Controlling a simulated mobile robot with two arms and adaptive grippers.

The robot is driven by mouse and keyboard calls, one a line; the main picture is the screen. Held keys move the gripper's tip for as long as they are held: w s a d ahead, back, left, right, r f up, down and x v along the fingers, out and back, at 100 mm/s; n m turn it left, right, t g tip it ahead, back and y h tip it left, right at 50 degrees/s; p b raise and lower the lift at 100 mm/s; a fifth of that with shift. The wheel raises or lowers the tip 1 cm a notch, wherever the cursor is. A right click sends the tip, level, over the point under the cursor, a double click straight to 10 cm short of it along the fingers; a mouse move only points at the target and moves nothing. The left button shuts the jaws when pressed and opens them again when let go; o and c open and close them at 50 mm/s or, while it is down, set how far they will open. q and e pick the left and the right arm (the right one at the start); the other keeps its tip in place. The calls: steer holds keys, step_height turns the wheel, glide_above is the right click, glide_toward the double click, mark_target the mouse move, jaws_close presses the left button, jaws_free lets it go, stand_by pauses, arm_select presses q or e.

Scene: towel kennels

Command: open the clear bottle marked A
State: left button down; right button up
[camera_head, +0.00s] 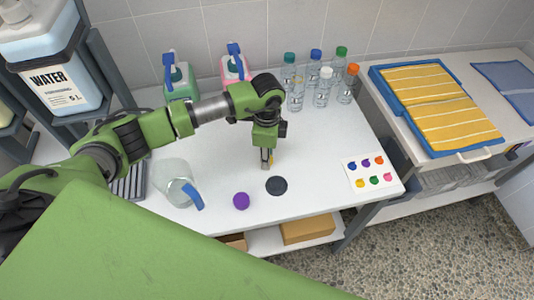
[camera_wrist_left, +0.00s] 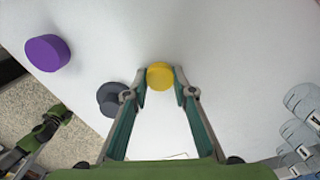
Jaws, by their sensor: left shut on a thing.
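Several clear bottles (camera_head: 322,88) stand upright in a group at the back right of the white table (camera_head: 215,160), with teal, blue, green, white and orange caps. Their marks are too small to read, so I cannot tell which is A. Some of them show at the right edge of the left wrist view (camera_wrist_left: 302,105). My left gripper (camera_head: 267,165) points down at the table, in front of and apart from these bottles. It is shut on a small round yellow piece (camera_wrist_left: 159,75) between its fingertips. No bottle shows under it.
A purple disc (camera_head: 241,201) and a dark disc (camera_head: 277,186) lie near the front edge. A clear jug (camera_head: 172,172) with a blue handle stands left. Green (camera_head: 180,80) and pink (camera_head: 234,68) bottles stand behind. A card with coloured dots (camera_head: 369,172) lies right.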

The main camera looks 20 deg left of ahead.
arm_select(q)
steer(key=shift+f, duration=0.1)
steer(key=shift+f, duration=0.15)
steer(key=c, duration=1.7)
jaws_free()
steer(key=shift+r, duration=0.65)
step_height(320, 180, up, 11)
steer(key=b, duration=0.2)
